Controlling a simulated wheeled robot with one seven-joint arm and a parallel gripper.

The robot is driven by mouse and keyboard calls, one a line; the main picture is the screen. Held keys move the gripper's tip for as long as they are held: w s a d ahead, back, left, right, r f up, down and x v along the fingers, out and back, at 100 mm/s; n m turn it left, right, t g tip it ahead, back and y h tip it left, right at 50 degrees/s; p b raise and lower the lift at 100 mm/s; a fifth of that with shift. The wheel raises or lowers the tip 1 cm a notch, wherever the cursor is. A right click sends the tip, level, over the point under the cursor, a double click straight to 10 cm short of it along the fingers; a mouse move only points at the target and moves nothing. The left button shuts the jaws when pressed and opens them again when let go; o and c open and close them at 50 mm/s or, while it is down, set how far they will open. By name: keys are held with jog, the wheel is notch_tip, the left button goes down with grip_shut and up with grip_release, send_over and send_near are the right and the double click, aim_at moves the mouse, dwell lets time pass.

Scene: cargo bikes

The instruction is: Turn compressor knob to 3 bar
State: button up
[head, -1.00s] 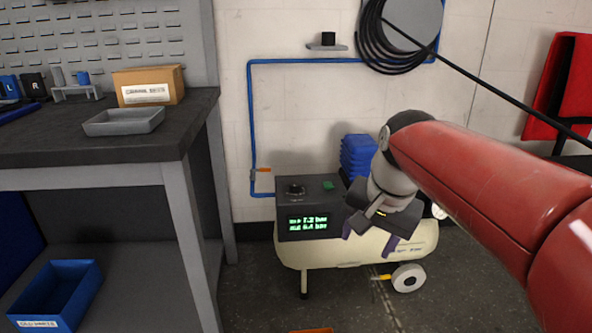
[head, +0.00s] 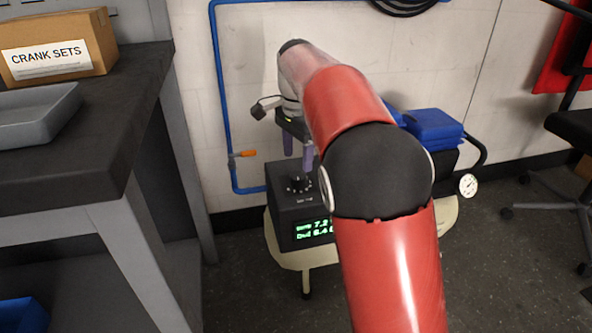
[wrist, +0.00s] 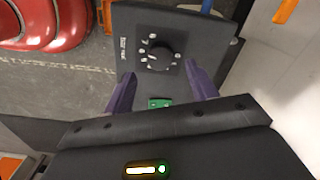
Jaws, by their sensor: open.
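The compressor's dark control box (head: 283,213) sits on a cream tank (head: 285,252). A black knob (head: 299,184) is on its top face, with a green display (head: 313,228) on the front, partly hidden by my arm. The display's upper line begins with about 7.2 and the lower with about 0.4. My gripper (head: 298,158) is open and points down just above the knob. In the wrist view the knob (wrist: 160,55) with pale dial marks lies beyond the purple fingertips, apart from them. A green button (wrist: 159,103) shows between the fingers (wrist: 158,82).
A workbench (head: 120,140) with a grey tray (head: 38,115) and a box labelled crank sets (head: 58,50) stands at left. A blue pipe with an orange valve handle (head: 243,154) runs along the wall. Blue bins (head: 433,125) and a gauge (head: 468,185) are at right.

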aim_at(298, 176)
notch_tip(298, 176, down, 5)
jog(key=shift+f+b, duration=0.15)
jog(key=shift+b, duration=0.4)
jog(key=c, duration=1)
